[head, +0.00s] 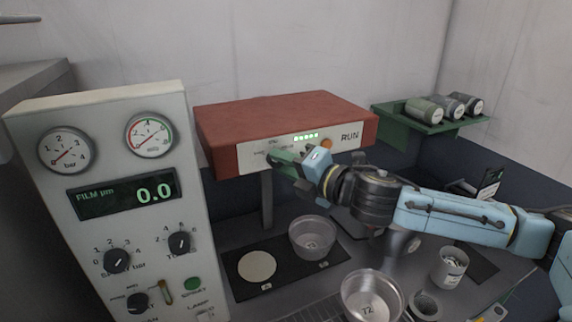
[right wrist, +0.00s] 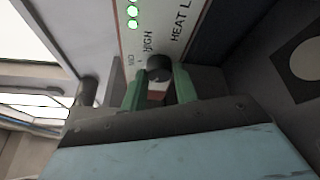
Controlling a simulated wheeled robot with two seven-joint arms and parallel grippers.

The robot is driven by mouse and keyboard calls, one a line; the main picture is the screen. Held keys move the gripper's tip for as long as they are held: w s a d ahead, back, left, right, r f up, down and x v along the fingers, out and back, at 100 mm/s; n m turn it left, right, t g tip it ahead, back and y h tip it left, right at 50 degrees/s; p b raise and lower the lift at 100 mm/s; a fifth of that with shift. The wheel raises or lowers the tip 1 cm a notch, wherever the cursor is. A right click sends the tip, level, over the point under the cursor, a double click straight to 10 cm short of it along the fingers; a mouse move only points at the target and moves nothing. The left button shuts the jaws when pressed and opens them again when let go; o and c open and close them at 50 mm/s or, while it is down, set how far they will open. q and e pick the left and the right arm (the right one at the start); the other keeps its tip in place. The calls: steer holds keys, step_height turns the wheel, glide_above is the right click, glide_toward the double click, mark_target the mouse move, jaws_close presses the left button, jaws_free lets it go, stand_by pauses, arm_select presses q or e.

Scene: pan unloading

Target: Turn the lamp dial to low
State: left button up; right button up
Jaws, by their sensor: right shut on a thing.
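The red heat lamp box (head: 290,112) has a white front panel with a lit green bar display and the word RUN. Its dark lamp dial (right wrist: 158,68) shows in the right wrist view beside the labels MID and HIGH. The right gripper's green fingers (right wrist: 158,88) are shut on the dial, one on each side. The dial's pointer and the low mark cannot be made out. My left gripper is not in view.
An instrument cabinet (head: 100,150) with gauges, knobs and a display reading 0.0 stands at the left.

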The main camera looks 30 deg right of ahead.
steer(key=shift+r+n, duration=0.15)
steer(key=shift+n, duration=0.45)
steer(key=o, duration=1)
steer(key=shift+w+g, duration=0.1)
steer(key=shift+g, duration=0.2)
steer(key=shift+c, duration=0.2)
